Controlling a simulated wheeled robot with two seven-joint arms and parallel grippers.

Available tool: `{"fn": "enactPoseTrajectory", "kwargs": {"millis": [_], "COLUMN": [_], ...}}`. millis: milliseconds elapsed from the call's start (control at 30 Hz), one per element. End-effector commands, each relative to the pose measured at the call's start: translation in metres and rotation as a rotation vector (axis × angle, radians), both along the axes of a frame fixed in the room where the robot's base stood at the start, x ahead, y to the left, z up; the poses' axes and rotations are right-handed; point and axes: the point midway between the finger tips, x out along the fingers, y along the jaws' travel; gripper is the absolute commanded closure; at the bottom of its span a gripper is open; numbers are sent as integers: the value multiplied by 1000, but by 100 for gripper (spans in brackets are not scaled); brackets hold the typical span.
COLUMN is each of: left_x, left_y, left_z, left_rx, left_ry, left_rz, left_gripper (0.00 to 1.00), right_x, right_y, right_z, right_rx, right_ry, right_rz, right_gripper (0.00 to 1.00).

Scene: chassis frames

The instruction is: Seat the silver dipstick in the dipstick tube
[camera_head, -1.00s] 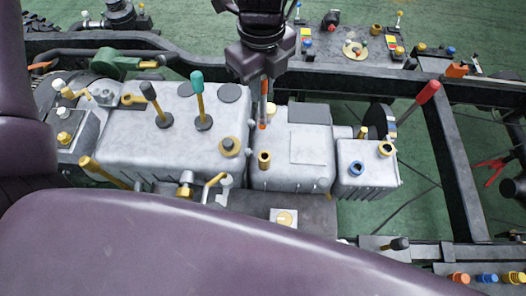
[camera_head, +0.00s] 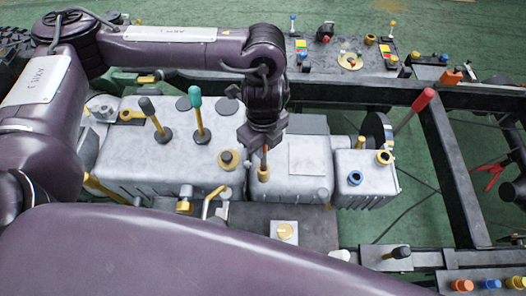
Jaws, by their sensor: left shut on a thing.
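My left gripper (camera_head: 263,146) points down over the middle grey housing and is shut on the silver dipstick (camera_head: 265,157). A thin length of the dipstick with a bit of orange shows below the fingers. The yellow dipstick tube (camera_head: 263,174) stands upright on the housing directly below. The dipstick's lower end meets the tube's mouth in the picture; I cannot tell how far in it is. The fingers hide its upper part. My right gripper is not in view.
Two levers, black-knobbed (camera_head: 147,106) and teal-knobbed (camera_head: 195,103), stand left of the gripper. A small grey box with a blue-ringed port (camera_head: 355,178) and a red-handled lever (camera_head: 423,101) are to the right.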

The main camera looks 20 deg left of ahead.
Motion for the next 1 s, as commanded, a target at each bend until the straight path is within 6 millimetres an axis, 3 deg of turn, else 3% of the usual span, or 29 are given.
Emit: {"fn": "enactPoseTrajectory", "kwargs": {"millis": [267, 700, 733, 800, 900, 1000], "left_x": [-1, 0, 0, 0, 0, 0], "left_y": [0, 0, 0, 0, 0, 0], "left_z": [-34, -40, -40, -39, -39, -39], "left_rx": [0, 0, 0, 0, 0, 0], "left_ry": [4, 1, 1, 1, 1, 1], "left_rz": [2, 0, 0, 0, 0, 0], "left_gripper": [100, 100, 82, 73, 63, 63], "right_x": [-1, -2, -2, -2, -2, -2], "right_y": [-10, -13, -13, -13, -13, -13], "right_z": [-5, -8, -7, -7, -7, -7], "right_rx": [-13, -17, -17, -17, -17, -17], "right_ry": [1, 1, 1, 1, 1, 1], "right_rz": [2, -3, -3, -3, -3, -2], "right_gripper": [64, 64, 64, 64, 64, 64]}}
